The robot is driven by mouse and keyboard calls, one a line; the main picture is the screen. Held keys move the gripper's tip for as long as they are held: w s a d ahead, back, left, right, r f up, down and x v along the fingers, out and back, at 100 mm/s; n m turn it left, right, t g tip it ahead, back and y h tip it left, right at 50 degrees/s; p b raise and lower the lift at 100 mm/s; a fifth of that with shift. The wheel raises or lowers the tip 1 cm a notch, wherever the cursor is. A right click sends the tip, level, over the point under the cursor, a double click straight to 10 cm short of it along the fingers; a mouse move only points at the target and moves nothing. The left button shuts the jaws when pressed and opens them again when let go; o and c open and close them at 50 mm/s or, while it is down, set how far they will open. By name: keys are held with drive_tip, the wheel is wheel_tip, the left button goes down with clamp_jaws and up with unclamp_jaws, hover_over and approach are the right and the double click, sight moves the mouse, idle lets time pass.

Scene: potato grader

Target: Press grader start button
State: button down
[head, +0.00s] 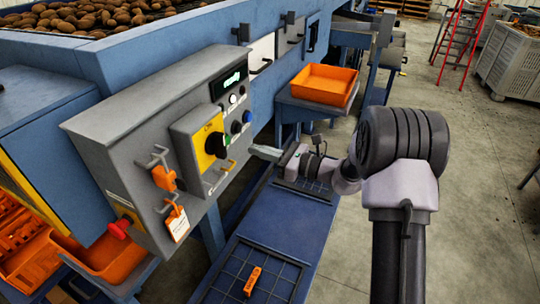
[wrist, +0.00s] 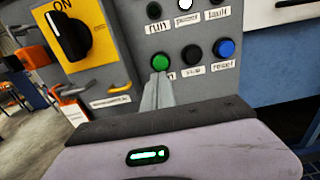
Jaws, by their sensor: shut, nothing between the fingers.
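The green button (wrist: 161,59) is at the left end of the lower row on the grey control panel (head: 135,125). Its label is hidden behind my fingers. The black stop button (wrist: 192,54) and blue reset button (wrist: 224,47) are to its right. My gripper (wrist: 160,76) is shut and empty, its fingertips just below the green button in the wrist view. I cannot tell whether they touch it. In the head view my gripper (head: 254,149) points left at the panel's right side.
An orange tray (head: 325,85) stands behind my arm. A blue platform with grids (head: 285,225) lies below.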

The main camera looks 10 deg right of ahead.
sight(228, 141)
drive_tip(key=b+x, duration=0.1)
drive_tip(key=x, duration=0.5)
drive_tip(key=shift+a, duration=0.1)
drive_tip(key=shift+w+a, duration=0.35)
